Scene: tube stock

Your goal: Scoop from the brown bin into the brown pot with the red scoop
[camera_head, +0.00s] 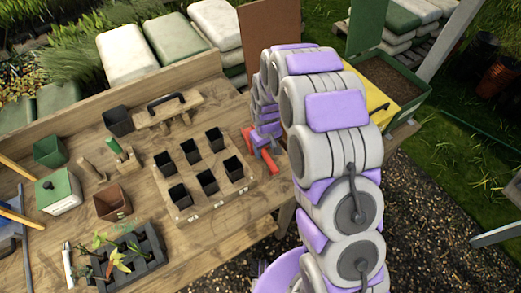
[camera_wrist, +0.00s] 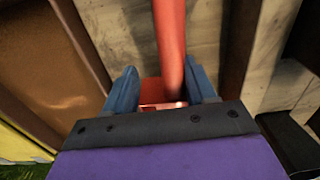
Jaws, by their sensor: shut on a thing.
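My gripper (camera_wrist: 163,92) is shut on the red scoop (camera_wrist: 170,40), whose red shaft runs up between the two blue fingers in the wrist view. In the head view, red parts of the scoop (camera_head: 270,163) show below my gripper (camera_head: 265,138), at the right end of the wooden bench. I cannot tell whether the scoop touches the bench or holds anything. The brown pot (camera_head: 112,204) stands upright on the bench at the left. An upright brown panel (camera_head: 269,40) rises behind my arm. The brown bin's body is not clearly visible; my arm covers that area.
A wooden tray (camera_head: 215,205) with several black pots lies between my gripper and the brown pot. A seedling tray (camera_head: 150,245), a green-and-white box (camera_head: 58,192) and a green pot (camera_head: 50,152) surround the brown pot. A green bin of soil (camera_head: 415,100) stands right of my arm.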

